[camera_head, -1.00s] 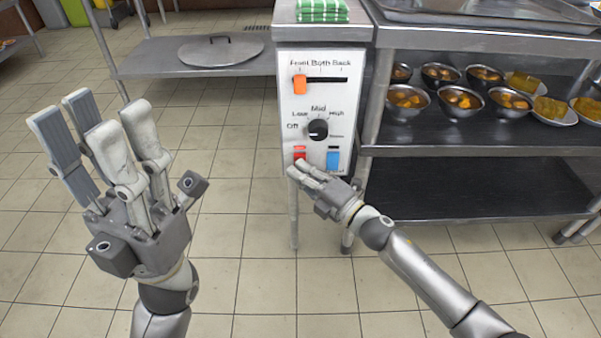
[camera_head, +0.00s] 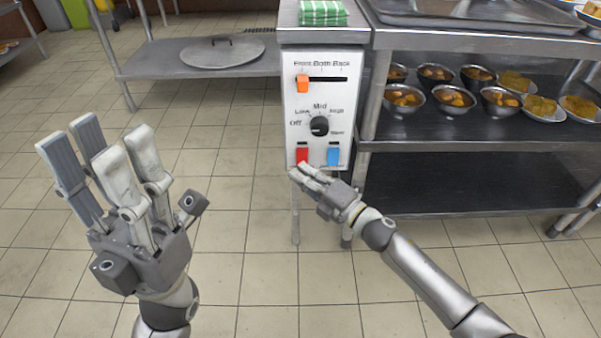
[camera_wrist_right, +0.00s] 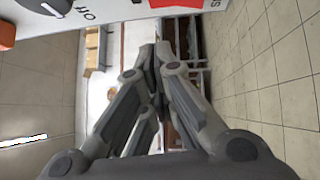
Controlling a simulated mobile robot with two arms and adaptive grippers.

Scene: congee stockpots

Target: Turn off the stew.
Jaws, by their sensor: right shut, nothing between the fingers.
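A white control panel (camera_head: 289,115) stands on the front of a steel counter. It has an orange slider (camera_head: 302,84) at its left end under "Front", a dark round knob (camera_head: 319,126) with Off, Low, Mid and High around it, a red switch (camera_head: 302,154) and a blue switch (camera_head: 333,155). My right gripper (camera_head: 302,171) is shut and empty, its fingertips just below the red switch. Contact cannot be told. In the right wrist view, the closed fingers (camera_wrist_right: 154,62) point towards a red patch (camera_wrist_right: 175,3) on the panel. My left gripper (camera_head: 108,150) is open and empty, left of the panel.
A green checked cloth (camera_head: 322,13) lies on top above the panel. Shelves (camera_head: 440,140) at the right hold several bowls (camera_head: 403,100) of food. A lid (camera_head: 222,52) lies on a low steel shelf at the left. The floor between is clear.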

